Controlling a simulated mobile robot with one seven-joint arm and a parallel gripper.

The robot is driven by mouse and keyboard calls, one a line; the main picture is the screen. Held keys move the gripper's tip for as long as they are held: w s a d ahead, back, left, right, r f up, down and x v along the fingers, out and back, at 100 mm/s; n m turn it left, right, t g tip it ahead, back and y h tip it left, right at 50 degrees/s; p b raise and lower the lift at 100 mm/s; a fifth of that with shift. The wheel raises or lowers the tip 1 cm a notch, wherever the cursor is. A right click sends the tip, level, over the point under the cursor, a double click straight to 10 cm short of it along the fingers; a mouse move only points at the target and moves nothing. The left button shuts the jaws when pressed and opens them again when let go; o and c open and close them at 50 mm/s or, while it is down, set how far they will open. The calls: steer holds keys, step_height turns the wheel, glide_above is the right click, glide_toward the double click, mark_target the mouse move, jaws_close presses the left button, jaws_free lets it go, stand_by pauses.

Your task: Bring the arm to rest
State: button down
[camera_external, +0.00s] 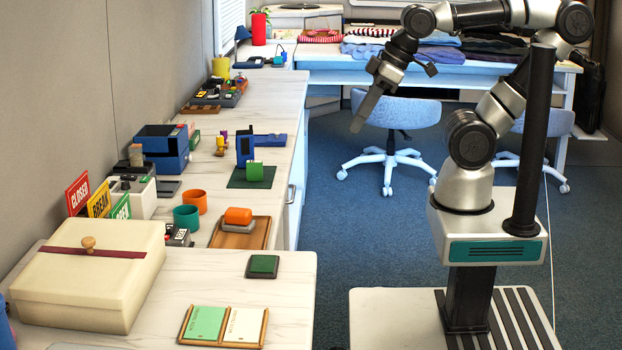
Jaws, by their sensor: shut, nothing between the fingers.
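My gripper (366,112) hangs in the air at the end of my bent arm, over the blue floor to the right of the counter. Its fingers point down and to the left. They are shut and hold nothing. My gripper is apart from the counter and from everything on it. In the picture it overlaps the left part of a blue office chair (410,110) behind it.
A long pale counter (290,268) runs along the left. It bears a cream box (95,270), an orange cup (194,201), a wooden tray (258,236) and a blue box (163,150). A table with folded clothes stands at the back.

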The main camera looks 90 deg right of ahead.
step_height(320, 180, up, 23)
steer(key=p, duration=2)
steer(key=shift+w+p, duration=0.2)
steer(key=shift+p, duration=0.15)
